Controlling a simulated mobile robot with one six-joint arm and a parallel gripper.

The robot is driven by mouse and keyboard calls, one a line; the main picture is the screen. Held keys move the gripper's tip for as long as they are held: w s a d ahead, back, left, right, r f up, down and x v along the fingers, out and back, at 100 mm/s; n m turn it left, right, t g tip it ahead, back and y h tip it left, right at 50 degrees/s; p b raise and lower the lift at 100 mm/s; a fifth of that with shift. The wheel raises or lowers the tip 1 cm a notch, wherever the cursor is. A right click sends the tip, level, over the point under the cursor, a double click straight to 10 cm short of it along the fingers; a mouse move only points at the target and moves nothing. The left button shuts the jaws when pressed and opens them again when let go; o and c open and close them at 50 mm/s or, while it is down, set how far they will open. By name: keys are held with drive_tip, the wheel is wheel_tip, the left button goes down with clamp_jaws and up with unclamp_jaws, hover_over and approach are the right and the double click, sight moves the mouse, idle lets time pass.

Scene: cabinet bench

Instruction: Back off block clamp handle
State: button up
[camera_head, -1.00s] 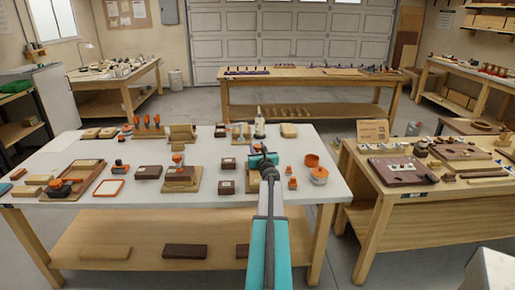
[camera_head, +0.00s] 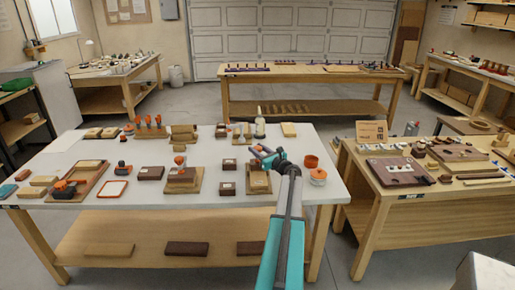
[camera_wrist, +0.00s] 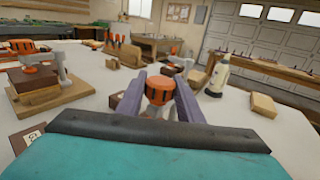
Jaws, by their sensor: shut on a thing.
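My gripper (camera_head: 267,154) is over the right part of the white bench. In the wrist view its two purple-grey fingers (camera_wrist: 160,100) stand on either side of an orange ribbed handle (camera_wrist: 158,88) and are shut on it. A pale metal part shows just below the handle; the rest of that clamp is hidden by the fingers and my wrist. In the head view a board with a light block (camera_head: 258,183) lies just below and in front of the gripper. The handle's turn angle cannot be told.
Another orange-knobbed clamp (camera_wrist: 38,70) stands on a dark block at left in the wrist view. A white bottle (camera_wrist: 217,76) and a wooden block (camera_wrist: 263,105) stand behind at right.

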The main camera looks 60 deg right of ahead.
drive_tip(key=n+t+y, duration=0.1)
drive_tip(key=n+y, duration=0.2)
drive_tip(key=y, duration=0.1)
drive_tip(key=shift+d+f+y, duration=0.1)
drive_tip(key=shift+f+y, duration=0.05)
drive_tip(key=shift+y, duration=0.15)
drive_tip(key=shift+n+y, duration=0.6)
drive_tip(key=shift+y, duration=0.2)
drive_tip(key=shift+a+n+y, duration=0.2)
drive_tip(key=shift+n+y, duration=0.1)
drive_tip(key=shift+y, duration=0.2)
drive_tip(key=o, duration=1.1)
drive_tip(key=shift+c, duration=0.2)
drive_tip(key=s+b, duration=0.3)
drive_tip(key=s, duration=1)
drive_tip(key=shift+s+d, duration=0.35)
drive_tip(key=shift+s, duration=0.05)
